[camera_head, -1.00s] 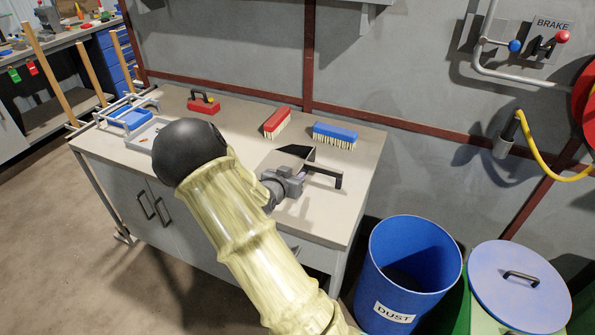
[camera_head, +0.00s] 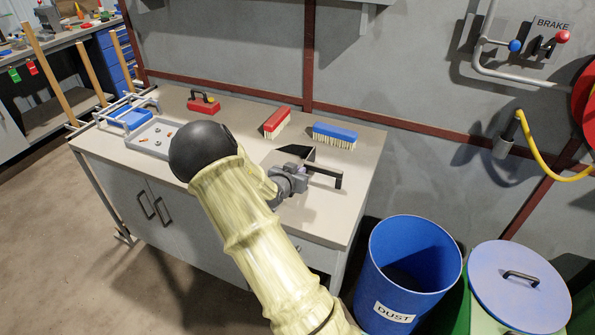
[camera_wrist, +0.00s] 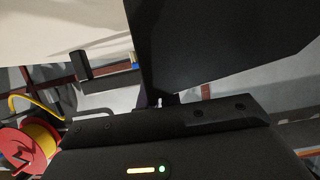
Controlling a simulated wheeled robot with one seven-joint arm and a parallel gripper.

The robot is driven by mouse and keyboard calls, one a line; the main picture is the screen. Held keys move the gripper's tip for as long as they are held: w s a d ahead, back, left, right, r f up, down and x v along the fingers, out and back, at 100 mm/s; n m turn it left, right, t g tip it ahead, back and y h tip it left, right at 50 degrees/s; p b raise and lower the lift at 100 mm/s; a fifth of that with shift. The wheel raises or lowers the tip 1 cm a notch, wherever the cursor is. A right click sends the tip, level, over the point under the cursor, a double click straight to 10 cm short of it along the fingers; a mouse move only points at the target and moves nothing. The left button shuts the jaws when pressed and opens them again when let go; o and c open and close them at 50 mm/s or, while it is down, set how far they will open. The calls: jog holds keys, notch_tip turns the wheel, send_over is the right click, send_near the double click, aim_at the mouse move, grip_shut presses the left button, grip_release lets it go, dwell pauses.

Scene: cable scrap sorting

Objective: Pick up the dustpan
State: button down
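The dustpan lies on the workbench in the head view, its grey pan (camera_head: 277,159) flat and its dark side wall raised. Its handle (camera_head: 325,171) points right and ends in a black upright piece. My gripper (camera_head: 290,182) is at the near side of the dustpan, close to where the handle meets the pan. The gripper covers part of the pan, and I cannot tell whether it touches it. In the wrist view a large dark panel, probably the dustpan (camera_wrist: 215,45), fills the upper right. The fingertips are hidden, so their opening does not show.
A red brush (camera_head: 276,122) and a blue brush (camera_head: 335,135) stand behind the dustpan. A red block with a black handle (camera_head: 203,103) and a grey tray (camera_head: 152,139) are farther left. A blue dust bin (camera_head: 408,270) stands right of the workbench (camera_head: 365,165).

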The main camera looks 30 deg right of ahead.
dwell(0.3)
notch_tip(320, 180, up, 10)
jog(key=shift+r+p, duration=0.1)
jog(key=shift+p, duration=0.55)
